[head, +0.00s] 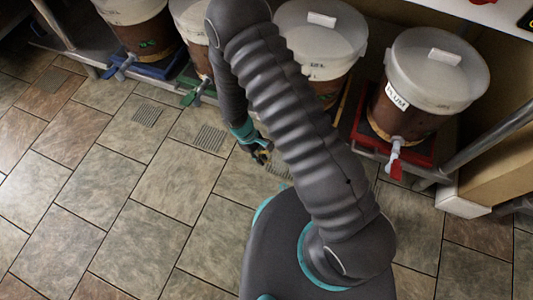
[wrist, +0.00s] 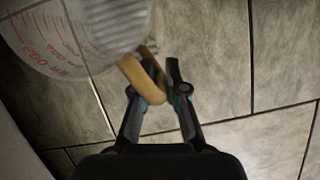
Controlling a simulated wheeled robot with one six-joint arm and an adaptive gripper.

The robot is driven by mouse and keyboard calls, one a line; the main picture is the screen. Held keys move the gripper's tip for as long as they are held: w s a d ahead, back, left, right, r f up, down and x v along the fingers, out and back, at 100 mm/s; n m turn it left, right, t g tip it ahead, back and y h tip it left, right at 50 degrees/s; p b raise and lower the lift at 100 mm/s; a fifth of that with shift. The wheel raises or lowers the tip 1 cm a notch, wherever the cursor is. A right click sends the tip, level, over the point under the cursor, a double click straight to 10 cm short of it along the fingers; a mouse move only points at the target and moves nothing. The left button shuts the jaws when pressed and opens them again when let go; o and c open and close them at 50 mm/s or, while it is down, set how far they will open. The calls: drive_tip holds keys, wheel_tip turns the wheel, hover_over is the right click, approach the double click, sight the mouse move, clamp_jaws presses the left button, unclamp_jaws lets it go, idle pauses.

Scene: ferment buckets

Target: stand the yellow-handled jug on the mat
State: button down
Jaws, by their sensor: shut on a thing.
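The clear jug (wrist: 85,30) with red volume markings is in the upper left of the wrist view, partly cut off by the frame. Its yellow handle (wrist: 150,78) lies between the fingers of my gripper (wrist: 153,82), which is shut on it. In the head view my gripper (head: 261,154) hangs over the floor in front of the buckets, partly behind my arm. The jug's body cannot be made out there. I cannot tell which surface is the mat. Coloured bases show under the buckets: blue (head: 158,71), green (head: 196,82) and red (head: 418,154).
Several lidded buckets with taps stand on a low rack at the back, among them the bucket marked PLUM (head: 397,97). Taps jut toward me, such as the red tap (head: 395,166). A metal rail (head: 490,142) is at the right. The tiled floor (head: 110,200) at left is clear.

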drive_tip(key=shift+w+d+f+b, duration=0.2)
drive_tip(key=shift+f+b, duration=0.25)
drive_tip(key=shift+f, duration=0.4)
drive_tip(key=shift+w+d+f+b, duration=0.1)
drive_tip(key=shift+w+f+b, duration=0.3)
drive_tip(key=shift+f, duration=0.4)
drive_tip(key=shift+w+d+f+b, duration=0.2)
drive_tip(key=shift+f+b, duration=0.25)
drive_tip(key=shift+f, duration=0.4)
drive_tip(key=shift+f, duration=0.15)
drive_tip(key=c, duration=1.2)
unclamp_jaws()
drive_tip(key=p+v, duration=0.2)
drive_tip(key=v, duration=1)
